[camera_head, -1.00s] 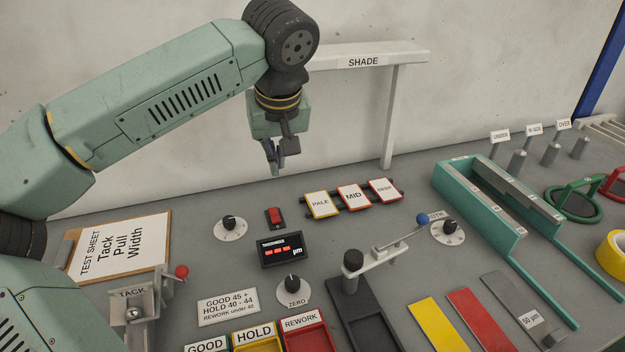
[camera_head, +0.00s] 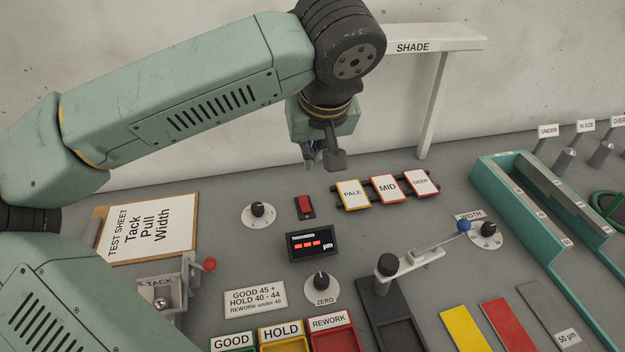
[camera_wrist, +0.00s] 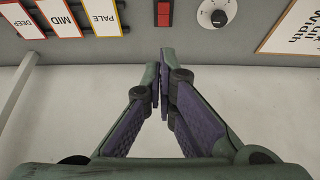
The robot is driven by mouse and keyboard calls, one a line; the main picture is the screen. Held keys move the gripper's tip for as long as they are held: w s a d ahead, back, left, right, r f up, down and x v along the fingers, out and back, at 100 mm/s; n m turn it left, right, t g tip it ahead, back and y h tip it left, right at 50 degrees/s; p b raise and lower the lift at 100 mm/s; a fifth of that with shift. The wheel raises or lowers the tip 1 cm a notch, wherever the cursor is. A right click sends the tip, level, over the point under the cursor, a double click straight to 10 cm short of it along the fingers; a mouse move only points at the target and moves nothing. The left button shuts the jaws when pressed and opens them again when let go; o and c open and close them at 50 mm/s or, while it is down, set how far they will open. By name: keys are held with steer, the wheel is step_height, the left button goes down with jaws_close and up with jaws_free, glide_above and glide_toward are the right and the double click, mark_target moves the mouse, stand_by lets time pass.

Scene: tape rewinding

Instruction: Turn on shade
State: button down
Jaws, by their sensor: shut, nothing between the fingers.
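The shade (camera_head: 456,40) is a white bar labelled SHADE on a post at the back of the bench. A red rocker switch (camera_head: 304,206) on a dark base lies on the grey bench in front of it, left of the PALE, MID and DEEP cards. My gripper (camera_head: 312,163) is shut and empty, above and behind the switch, apart from it. In the wrist view the closed fingertips (camera_wrist: 165,62) point toward the red switch (camera_wrist: 164,12), which is partly cut off at the top edge. Which way the rocker is tipped is too small to tell.
A white dial (camera_head: 258,212) sits left of the switch, and a red-digit display (camera_head: 314,243) sits in front. The PALE card (camera_head: 352,195) is to its right. A test sheet board (camera_head: 150,228) lies at left.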

mark_target(305, 195)
steer(key=b+x, duration=0.6)
steer(key=x, duration=0.8)
steer(key=shift+s+f+b, duration=0.1)
steer(key=shift+b, duration=0.2)
steer(key=shift+w+f+g, duration=0.4)
steer(key=shift+f+g, duration=0.05)
steer(key=shift+g, duration=0.15)
steer(key=shift+s, duration=0.15)
steer(key=shift+s+d+r, duration=0.1)
steer(key=shift+s+r, duration=0.2)
steer(key=shift+s, duration=0.35)
steer(key=shift+r, duration=0.1)
